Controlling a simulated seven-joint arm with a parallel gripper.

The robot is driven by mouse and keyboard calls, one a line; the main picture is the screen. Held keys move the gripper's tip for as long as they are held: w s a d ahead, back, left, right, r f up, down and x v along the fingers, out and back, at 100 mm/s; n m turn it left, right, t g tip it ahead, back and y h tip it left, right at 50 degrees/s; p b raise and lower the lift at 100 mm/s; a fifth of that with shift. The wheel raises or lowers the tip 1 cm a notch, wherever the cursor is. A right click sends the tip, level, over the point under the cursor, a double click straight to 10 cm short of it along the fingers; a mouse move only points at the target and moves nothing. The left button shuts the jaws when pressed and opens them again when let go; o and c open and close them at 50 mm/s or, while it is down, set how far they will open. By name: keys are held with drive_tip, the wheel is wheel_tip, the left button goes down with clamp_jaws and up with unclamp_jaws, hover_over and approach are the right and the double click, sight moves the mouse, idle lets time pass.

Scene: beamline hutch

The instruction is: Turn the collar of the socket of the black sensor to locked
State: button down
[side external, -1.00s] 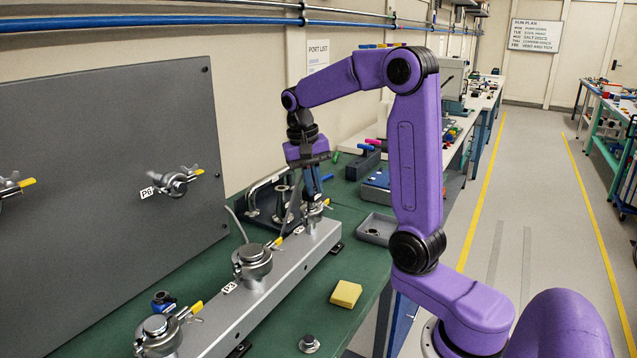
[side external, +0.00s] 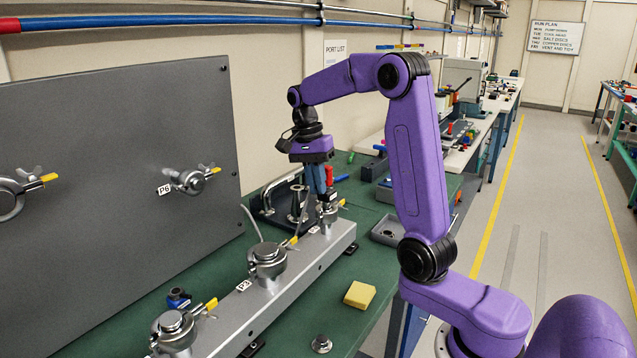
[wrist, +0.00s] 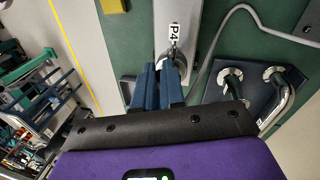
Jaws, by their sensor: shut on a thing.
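My gripper (side external: 323,198) points down at the far end of the grey rail (side external: 300,262). Its blue fingers are closed around the top of the fitting (side external: 328,216) there, which I take for the sensor's socket with its collar. In the wrist view the fingertips (wrist: 160,72) meet this fitting beside the P4 label (wrist: 174,32). The fingers hide most of the collar, so its marks and its locked or unlocked position cannot be read. I cannot clearly make out the black sensor's body.
Two clamped ports (side external: 268,260) (side external: 174,330) with yellow-tipped levers stand nearer on the rail. A dark stand with metal tubes (wrist: 232,80) is close beside my gripper. A yellow block (side external: 359,294) and a grey tray (side external: 388,231) lie right of the rail. Green bench is clear between them.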

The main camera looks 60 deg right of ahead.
idle(0.4)
drive_tip(key=c, duration=1.2)
unclamp_jaws()
drive_tip(key=r, duration=0.4)
drive_tip(key=w+r, duration=0.1)
drive_tip(key=r, duration=0.3)
drive_tip(key=w+r, duration=0.1)
drive_tip(key=r, duration=0.3)
drive_tip(key=shift+w+a, duration=0.1)
drive_tip(key=shift+a, duration=0.1)
